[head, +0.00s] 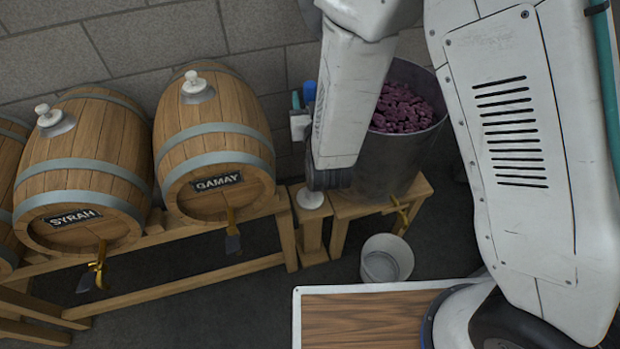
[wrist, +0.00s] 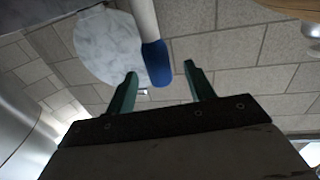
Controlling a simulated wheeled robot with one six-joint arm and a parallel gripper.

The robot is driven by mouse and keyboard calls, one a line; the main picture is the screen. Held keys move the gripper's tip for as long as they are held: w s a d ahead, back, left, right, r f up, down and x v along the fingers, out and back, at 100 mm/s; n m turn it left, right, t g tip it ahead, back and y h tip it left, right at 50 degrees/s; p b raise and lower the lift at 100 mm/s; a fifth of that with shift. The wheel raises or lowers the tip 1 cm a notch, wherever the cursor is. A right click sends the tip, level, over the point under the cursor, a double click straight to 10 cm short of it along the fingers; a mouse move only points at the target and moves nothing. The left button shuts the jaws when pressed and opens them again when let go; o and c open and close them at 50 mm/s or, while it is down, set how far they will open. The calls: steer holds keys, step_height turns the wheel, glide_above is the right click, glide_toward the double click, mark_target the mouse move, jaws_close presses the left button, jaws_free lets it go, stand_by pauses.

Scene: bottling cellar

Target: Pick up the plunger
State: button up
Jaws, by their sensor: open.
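The plunger has a blue grip (head: 309,90), which shows beside my wrist in the head view. Its pale round disc (head: 310,197) rests on a small wooden stand; my arm hides most of the shaft between them. In the wrist view the blue grip (wrist: 157,66) on its white shaft reaches in between my fingertips, with the marbled disc (wrist: 98,47) behind. My gripper (wrist: 161,70) is open, one green finger on each side of the grip, with gaps showing. In the head view a green finger of my gripper (head: 296,100) shows left of the blue grip.
A steel vat (head: 385,165) of dark grapes stands right of the plunger on a wooden bench. Barrels marked Gamay (head: 215,150) and Syrah (head: 85,165) lie on a rack to the left. A white bucket (head: 386,259) is on the floor, behind a wooden tabletop (head: 360,325).

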steer(key=w, duration=0.5)
steer(key=shift+w+a, duration=0.2)
steer(key=shift+a, duration=0.05)
steer(key=c, duration=1.1)
